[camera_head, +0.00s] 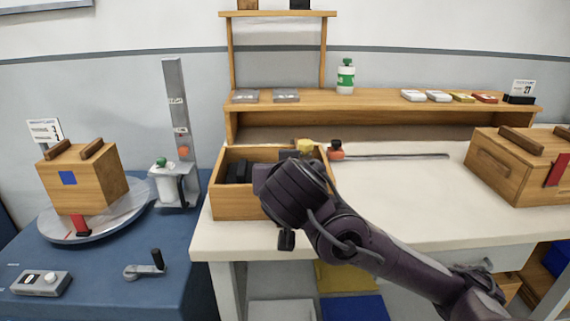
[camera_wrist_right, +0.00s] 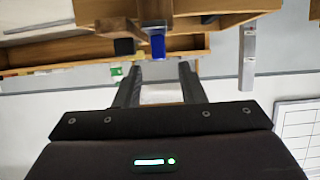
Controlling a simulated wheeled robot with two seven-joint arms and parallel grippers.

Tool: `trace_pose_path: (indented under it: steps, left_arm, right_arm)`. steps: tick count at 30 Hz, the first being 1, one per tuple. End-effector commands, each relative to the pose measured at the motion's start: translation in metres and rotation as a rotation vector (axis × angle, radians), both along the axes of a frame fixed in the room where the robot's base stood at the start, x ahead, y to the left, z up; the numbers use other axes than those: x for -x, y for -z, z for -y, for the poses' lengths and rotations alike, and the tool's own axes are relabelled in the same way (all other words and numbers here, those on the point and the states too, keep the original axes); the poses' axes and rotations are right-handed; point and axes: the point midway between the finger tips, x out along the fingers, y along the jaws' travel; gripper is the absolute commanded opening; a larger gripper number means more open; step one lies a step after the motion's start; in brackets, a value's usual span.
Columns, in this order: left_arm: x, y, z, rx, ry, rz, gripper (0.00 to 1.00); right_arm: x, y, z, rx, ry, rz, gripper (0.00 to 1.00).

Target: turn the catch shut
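No part is clearly recognisable as the catch. A red strip (camera_head: 557,169) is on the front of the lidded wooden box (camera_head: 500,180) at the right. A red piece (camera_head: 82,227) is at the foot of the wooden box (camera_head: 82,178) on the left turntable. I cannot tell whether either is the catch. My right arm reaches over the white table to the open wooden tray; its fingers are hidden in the head view. In the right wrist view, my right gripper (camera_wrist_right: 159,80) has its fingers apart, with nothing held between them. My left gripper is not in view.
The wooden tray (camera_head: 233,206) holds black items. A shelf (camera_head: 380,102) stands behind, with a green-and-white bottle (camera_head: 345,78). A crank (camera_head: 147,267) and a grey box (camera_head: 41,283) are on the blue table. The white table's right middle (camera_head: 410,190) is clear.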

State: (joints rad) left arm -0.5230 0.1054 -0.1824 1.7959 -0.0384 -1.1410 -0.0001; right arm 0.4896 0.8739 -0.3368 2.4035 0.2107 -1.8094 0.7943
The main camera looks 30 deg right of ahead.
Motion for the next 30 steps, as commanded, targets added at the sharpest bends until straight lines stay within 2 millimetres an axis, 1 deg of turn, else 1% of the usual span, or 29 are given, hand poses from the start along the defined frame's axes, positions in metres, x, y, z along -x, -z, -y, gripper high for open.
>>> trace_pose_path:
  steps: [3, 9, 13, 20, 23, 27, 29, 30]
  left_arm:
    - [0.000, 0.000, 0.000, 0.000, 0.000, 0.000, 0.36]
    - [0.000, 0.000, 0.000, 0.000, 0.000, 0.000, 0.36]
    - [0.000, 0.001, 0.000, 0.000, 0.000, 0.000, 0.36]
    - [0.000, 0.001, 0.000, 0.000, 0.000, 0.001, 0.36]
    - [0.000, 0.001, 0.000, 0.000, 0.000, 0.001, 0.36]
    - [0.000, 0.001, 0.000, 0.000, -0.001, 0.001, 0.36]
    - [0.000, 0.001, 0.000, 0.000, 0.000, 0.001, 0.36]
    - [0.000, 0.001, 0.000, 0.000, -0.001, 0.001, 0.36]
  right_arm:
    - [-0.017, 0.009, 0.011, 0.000, 0.002, -0.004, 0.36]
    - [-0.037, 0.018, 0.023, 0.000, 0.001, -0.002, 0.36]
    - [-0.042, 0.021, 0.026, 0.001, -0.001, -0.002, 0.36]
    - [-0.043, 0.021, 0.026, 0.002, -0.001, -0.001, 0.36]
    - [-0.043, 0.021, 0.026, 0.001, -0.002, -0.002, 0.26]
    - [-0.043, 0.021, 0.026, 0.001, -0.002, -0.002, 0.08]
    - [-0.042, 0.021, 0.026, 0.001, -0.002, -0.002, 0.00]
    - [-0.042, 0.021, 0.026, 0.001, -0.002, -0.002, 0.00]
